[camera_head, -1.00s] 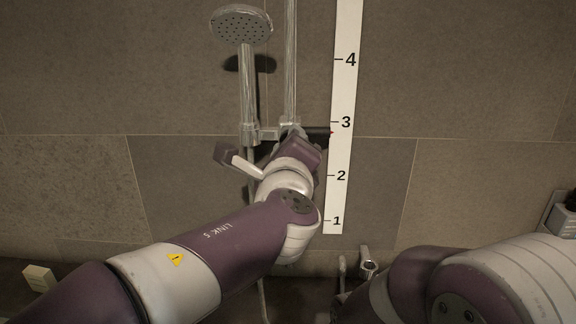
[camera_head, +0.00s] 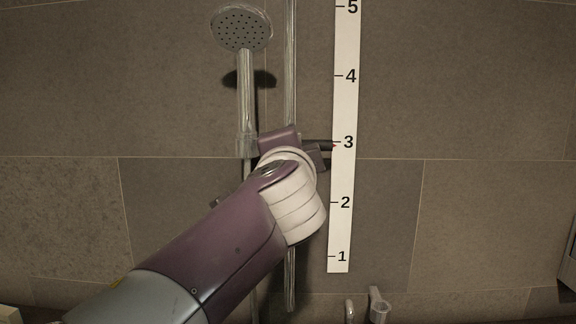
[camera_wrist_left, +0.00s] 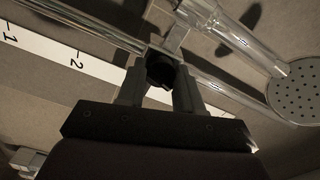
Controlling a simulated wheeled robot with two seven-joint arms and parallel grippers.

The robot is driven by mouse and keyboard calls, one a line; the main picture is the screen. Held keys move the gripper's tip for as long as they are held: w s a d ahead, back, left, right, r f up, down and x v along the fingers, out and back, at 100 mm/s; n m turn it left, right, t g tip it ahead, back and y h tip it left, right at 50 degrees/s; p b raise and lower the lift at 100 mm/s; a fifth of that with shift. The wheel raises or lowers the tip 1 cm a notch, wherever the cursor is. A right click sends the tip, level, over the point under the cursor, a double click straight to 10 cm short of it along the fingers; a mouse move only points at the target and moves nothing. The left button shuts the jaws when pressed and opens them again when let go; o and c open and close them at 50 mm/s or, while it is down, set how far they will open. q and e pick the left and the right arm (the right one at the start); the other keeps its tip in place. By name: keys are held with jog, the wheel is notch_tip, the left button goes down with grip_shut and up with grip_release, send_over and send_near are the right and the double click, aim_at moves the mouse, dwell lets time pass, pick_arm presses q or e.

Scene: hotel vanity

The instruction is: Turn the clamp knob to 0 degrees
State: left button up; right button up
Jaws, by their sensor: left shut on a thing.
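The clamp knob (camera_wrist_left: 159,68) is dark and round in the left wrist view, on the clamp of the vertical shower rail (camera_wrist_left: 215,83). My left gripper (camera_wrist_left: 160,82) is shut on it, one grey finger on each side. In the head view my left wrist hides the knob and most of the clamp. The knob's angle cannot be read. My right gripper is out of view.
The shower head (camera_head: 241,30) hangs upper left of the clamp, its handle (camera_head: 246,95) running down to the holder beside the rail. Chrome fittings (camera_head: 378,306) stand at the bottom. The tiled wall right of the scale is clear.

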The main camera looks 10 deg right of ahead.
pick_arm(q)
jog(key=shift+n+b, duration=0.9)
jog(key=shift+n, duration=0.7)
jog(key=o, duration=1)
jog(key=shift+d, duration=0.1)
jog(key=shift+o, duration=0.2)
jog(key=b+v, duration=0.4)
jog(key=v, duration=0.8)
jog(key=shift+s+r, duration=0.15)
jog(key=shift+s, duration=0.2)
